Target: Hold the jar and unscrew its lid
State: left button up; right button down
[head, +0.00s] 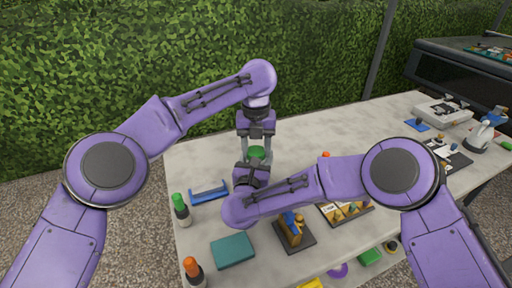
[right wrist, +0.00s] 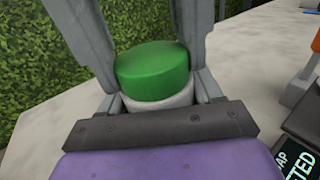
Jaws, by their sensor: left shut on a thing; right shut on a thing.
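The jar has a green lid (head: 257,153) and a white body, which shows in the right wrist view (right wrist: 163,101). The lid also shows in the right wrist view (right wrist: 152,67), seated on the body. My left gripper (head: 257,148) points down from above, its grey fingers shut on opposite sides of the lid. My right gripper (head: 256,162) reaches in from the near side and is shut on the jar's body below the lid. Its palm and my right forearm hide the jar's lower part, so I cannot tell whether it touches the table.
On the table (head: 205,157) stand a green-capped bottle (head: 181,210), an orange-capped bottle (head: 194,272), a blue tray (head: 209,193), a teal box (head: 233,251) and a dark stand with a yellow-and-blue item (head: 292,228). The table behind the jar is clear.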

pick_arm(q)
jog(key=n, duration=0.6)
jog(key=shift+n, duration=0.3)
jog(key=o, duration=1.2)
jog(key=shift+c, duration=0.2)
pick_arm(e)
jog(key=shift+w+d, duration=0.1)
